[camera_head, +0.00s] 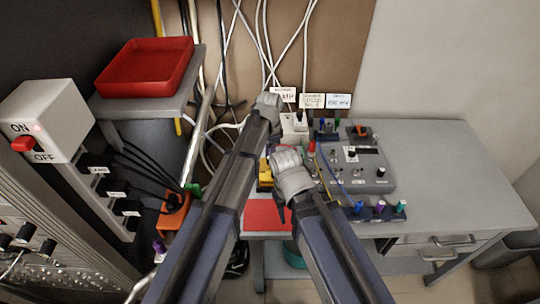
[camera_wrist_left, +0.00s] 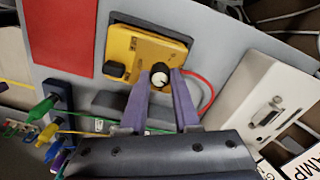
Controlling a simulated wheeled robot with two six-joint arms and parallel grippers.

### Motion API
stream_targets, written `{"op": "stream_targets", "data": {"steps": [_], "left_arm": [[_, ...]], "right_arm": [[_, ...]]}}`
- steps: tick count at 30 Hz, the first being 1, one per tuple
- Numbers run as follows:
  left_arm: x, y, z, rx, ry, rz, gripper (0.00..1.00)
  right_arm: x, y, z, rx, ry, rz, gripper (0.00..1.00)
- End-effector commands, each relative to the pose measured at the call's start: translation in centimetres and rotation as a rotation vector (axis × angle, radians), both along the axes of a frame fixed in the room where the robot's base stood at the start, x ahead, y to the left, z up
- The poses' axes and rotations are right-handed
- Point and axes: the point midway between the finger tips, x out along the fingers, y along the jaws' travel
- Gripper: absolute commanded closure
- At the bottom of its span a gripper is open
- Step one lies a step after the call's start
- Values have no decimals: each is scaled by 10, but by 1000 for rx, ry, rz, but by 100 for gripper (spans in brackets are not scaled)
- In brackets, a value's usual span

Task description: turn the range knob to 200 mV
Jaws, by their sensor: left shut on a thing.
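The range knob (camera_wrist_left: 159,68) is black with a pale top and stands on a yellow unit (camera_wrist_left: 135,50) in the left wrist view. My left gripper (camera_wrist_left: 160,80) has its two purple fingers on either side of the knob and is shut on it. The scale marks and the setting are too small to read. In the head view the yellow unit (camera_head: 265,175) shows only in part behind my arms, and the knob and left fingertips are hidden. My right gripper (camera_head: 282,212) hangs near the red sheet, and its jaws cannot be made out.
A red sheet (camera_head: 265,216) lies in front of the yellow unit. A grey console (camera_head: 372,180) with knobs and colored plugs stands to the right. A white box (camera_wrist_left: 262,92) with a port is close beside the yellow unit. A red tray (camera_head: 146,68) sits back left. The right tabletop is clear.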

Motion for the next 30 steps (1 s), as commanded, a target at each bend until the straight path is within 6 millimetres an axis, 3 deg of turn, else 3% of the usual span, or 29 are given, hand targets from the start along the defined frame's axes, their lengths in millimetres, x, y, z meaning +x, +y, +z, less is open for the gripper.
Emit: {"op": "stream_targets", "data": {"steps": [7, 8, 15, 30], "left_arm": [[0, 0, 0, 0, 0, 1, 100], [0, 0, 0, 0, 0, 1, 68], [0, 0, 0, 0, 0, 1, 41], [0, 0, 11, 0, 0, 1, 39]], "right_arm": [[0, 0, 0, 0, 0, 0, 50], [0, 0, 0, 0, 0, 0, 50], [0, 0, 0, 0, 0, 0, 50], [0, 0, 11, 0, 0, 0, 50]]}}
